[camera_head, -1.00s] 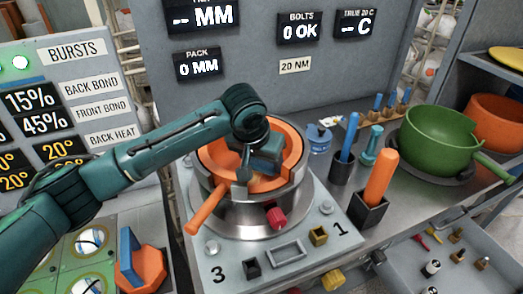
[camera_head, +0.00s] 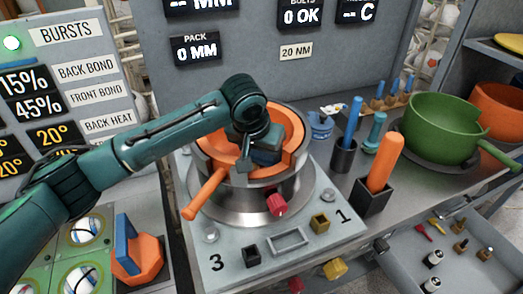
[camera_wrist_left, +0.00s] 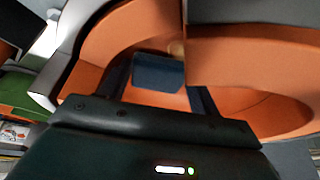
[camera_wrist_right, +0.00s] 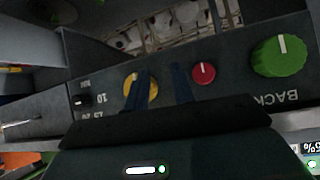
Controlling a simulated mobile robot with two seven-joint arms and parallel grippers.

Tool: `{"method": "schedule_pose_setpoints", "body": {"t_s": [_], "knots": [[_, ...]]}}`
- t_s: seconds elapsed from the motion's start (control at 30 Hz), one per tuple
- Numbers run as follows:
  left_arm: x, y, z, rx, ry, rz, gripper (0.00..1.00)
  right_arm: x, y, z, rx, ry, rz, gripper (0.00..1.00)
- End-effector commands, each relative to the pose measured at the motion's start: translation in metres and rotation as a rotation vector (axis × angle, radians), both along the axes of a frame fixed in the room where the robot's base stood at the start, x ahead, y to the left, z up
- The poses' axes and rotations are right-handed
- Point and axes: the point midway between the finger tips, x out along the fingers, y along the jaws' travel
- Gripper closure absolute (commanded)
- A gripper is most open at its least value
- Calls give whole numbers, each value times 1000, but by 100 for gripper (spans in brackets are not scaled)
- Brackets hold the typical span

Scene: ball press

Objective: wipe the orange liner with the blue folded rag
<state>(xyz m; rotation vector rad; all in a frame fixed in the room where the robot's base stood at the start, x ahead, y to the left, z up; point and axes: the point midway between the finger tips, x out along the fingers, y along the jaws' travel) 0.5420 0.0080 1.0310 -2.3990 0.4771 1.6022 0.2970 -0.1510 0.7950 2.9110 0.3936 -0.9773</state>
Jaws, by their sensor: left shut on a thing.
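The orange liner (camera_head: 296,127) is a round bowl-like ring seated in the metal press pot, with an orange handle (camera_head: 205,194) sticking out at the front left. My left gripper (camera_head: 262,150) reaches down inside it from above. In the left wrist view, the gripper is shut on the blue folded rag (camera_wrist_left: 158,72), a small dark blue block between its fingers. The liner's curved wall (camera_wrist_left: 105,45) surrounds it there. Whether the rag touches the liner is unclear. My right gripper (camera_wrist_right: 161,78) shows only in its wrist view, fingers apart with nothing between them.
A panel with yellow, red (camera_wrist_right: 204,73) and green (camera_wrist_right: 280,56) knobs is in front of my right gripper. Right of the press stand a cup with a blue rod (camera_head: 350,125), an orange-handled tool (camera_head: 384,160) and a green pot (camera_head: 438,130). An open drawer lies at lower right.

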Motion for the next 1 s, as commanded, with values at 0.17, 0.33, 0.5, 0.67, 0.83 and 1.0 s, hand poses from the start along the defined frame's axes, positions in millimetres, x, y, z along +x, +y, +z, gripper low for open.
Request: {"method": "schedule_pose_setpoints", "body": {"t_s": [0.17, 0.33, 0.5, 0.67, 0.83, 1.0], "knots": [[0, 0, -4, 0, 1, 0, 56, 0, 0, -1, 0, 0, 0, 75], [0, 0, -8, 0, 1, 0, 56, 3, 0, 0, 0, -5, 0, 75], [0, 0, -11, 0, 0, 0, 56, 6, 0, 1, -1, -12, 0, 75], [0, 0, -14, -1, 0, 0, 56, 6, 0, 1, 0, -13, 0, 75], [0, 0, -17, -1, 0, 0, 56, 6, 0, 0, 0, -13, 0, 75], [1, 2, -16, -1, 1, 1, 56, 5, 0, 2, 0, -9, -1, 75]]}}
